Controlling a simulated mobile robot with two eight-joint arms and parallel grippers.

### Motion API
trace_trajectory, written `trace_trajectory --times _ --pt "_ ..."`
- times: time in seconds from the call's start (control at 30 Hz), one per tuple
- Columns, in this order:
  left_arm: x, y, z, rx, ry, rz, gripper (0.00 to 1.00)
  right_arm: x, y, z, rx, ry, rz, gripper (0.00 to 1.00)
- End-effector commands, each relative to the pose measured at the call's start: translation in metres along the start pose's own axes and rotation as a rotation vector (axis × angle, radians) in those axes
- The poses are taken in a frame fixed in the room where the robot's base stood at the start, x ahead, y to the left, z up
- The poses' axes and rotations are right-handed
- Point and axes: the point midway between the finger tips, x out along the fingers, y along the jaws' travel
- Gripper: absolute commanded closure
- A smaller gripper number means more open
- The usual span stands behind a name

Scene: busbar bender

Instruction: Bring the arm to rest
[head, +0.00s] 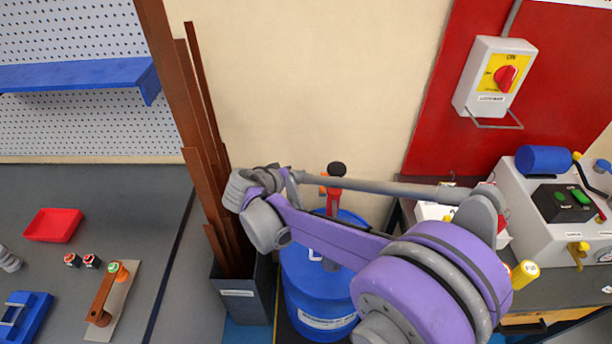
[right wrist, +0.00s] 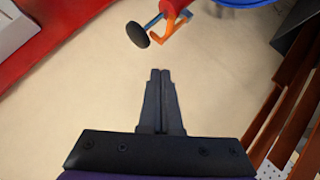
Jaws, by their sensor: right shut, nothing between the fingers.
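My right arm (head: 335,235) reaches from the lower right of the head view toward the brown bars, with its wrist bent in front of the wall. The fingers of my right gripper are hidden in the head view. In the right wrist view my right gripper (right wrist: 160,85) has its two fingers together, with nothing between them, in front of the cream wall. My left gripper is in neither view.
Tall brown bars (head: 190,130) stand in a dark bin (head: 242,290) beside the wrist. A blue drum (head: 308,290) stands under the arm. The grey bender machine (head: 520,200) is at the right. A workbench (head: 60,190) with a red tray (head: 52,225) is at the left.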

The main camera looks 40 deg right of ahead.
Motion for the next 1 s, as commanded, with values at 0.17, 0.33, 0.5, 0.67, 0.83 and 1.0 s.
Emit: trace_trajectory --times 0.17,0.33,0.5,0.67,0.83,1.0 --pt "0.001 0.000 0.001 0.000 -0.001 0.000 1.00 -0.031 -0.001 0.001 -0.003 0.000 -0.002 1.00" --pt "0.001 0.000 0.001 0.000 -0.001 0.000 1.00 -0.044 0.000 0.001 -0.001 -0.001 0.000 1.00" --pt "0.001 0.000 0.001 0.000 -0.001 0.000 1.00 -0.047 0.001 0.001 0.000 -0.001 0.001 1.00" --pt "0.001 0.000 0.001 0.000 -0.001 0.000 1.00 -0.050 0.000 0.013 -0.018 -0.019 -0.046 1.00" --pt "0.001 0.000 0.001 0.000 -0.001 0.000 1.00 -0.070 -0.012 0.065 -0.088 -0.073 -0.274 1.00" --pt "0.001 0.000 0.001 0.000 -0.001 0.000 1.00 -0.107 -0.035 0.128 -0.143 -0.083 -0.579 1.00"
